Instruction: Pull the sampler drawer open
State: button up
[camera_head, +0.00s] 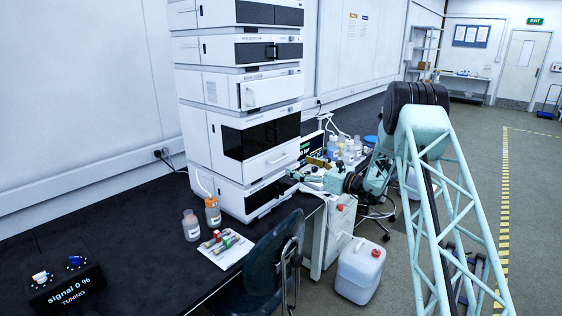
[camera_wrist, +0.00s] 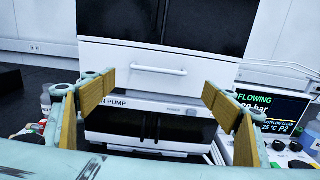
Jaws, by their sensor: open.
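The sampler drawer (camera_head: 266,166) is the white front below a dark window, midway down the instrument stack. In the wrist view the drawer (camera_wrist: 125,67) faces me and looks flush with its housing. Its pale horizontal bar handle (camera_wrist: 158,69) lies between my fingers in the picture. My gripper (camera_wrist: 158,90) is open and empty, with yellow-padded fingers to either side of the handle. I cannot tell how far the fingertips are from it. In the head view my gripper (camera_head: 296,177) is at the stack's right side, low beside the pump module.
The pump module (camera_wrist: 150,120) sits below the drawer. A lit display (camera_wrist: 268,112) stands to the right. Bottles (camera_head: 212,212) and a white tray (camera_head: 228,252) lie on the dark bench in front. A chair (camera_head: 272,258) and a white canister (camera_head: 359,270) stand nearby.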

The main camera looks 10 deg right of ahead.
aim_at(281, 159)
jog(key=b+x, duration=0.1)
jog(key=x, duration=0.9)
jog(key=shift+w+a, duration=0.15)
jog(key=shift+w, duration=0.1)
jog(key=shift+c, duration=0.2)
jog(key=shift+s, duration=0.1)
jog(key=c, duration=0.8)
